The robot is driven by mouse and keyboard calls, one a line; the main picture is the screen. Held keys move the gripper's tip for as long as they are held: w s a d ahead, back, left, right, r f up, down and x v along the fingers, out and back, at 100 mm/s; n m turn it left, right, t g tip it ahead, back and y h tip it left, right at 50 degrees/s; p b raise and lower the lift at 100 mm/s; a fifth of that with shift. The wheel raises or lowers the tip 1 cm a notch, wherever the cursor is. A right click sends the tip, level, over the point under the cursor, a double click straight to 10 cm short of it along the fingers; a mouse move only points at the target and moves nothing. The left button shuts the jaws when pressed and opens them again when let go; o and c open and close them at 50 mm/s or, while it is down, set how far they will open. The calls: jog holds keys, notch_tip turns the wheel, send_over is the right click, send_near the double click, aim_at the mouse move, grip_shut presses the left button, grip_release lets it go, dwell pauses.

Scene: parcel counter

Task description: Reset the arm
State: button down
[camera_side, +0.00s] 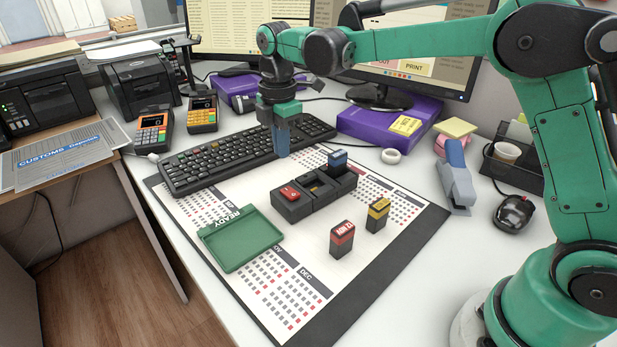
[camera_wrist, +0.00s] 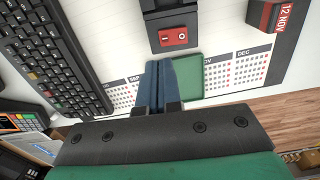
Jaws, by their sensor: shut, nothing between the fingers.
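My gripper (camera_side: 282,150) hangs above the desk calendar, near the keyboard, with its blue fingers closed together and nothing held. In the wrist view the fingers (camera_wrist: 158,85) are pressed side by side. A black three-part holder (camera_side: 317,203) stands on the calendar to the right of and below the gripper. A red-topped block (camera_side: 341,238) and a yellow-topped block (camera_side: 378,214) stand upright on the calendar. The green READY tray (camera_side: 241,250) looks empty.
The keyboard (camera_side: 220,163) lies behind the calendar (camera_side: 300,290). Two card terminals (camera_side: 203,113) stand at the back left.

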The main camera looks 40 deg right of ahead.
jog(key=shift+s+r, duration=0.1)
jog(key=shift+r, duration=0.5)
dwell(0.4)
jog(key=s+d+m+t, duration=0.4)
jog(key=s+m+t, duration=0.3)
jog(key=s+m, duration=0.8)
jog(key=m, duration=0.2)
jog(key=shift+s+r+m, duration=0.15)
jog(key=shift+r+m, duration=0.15)
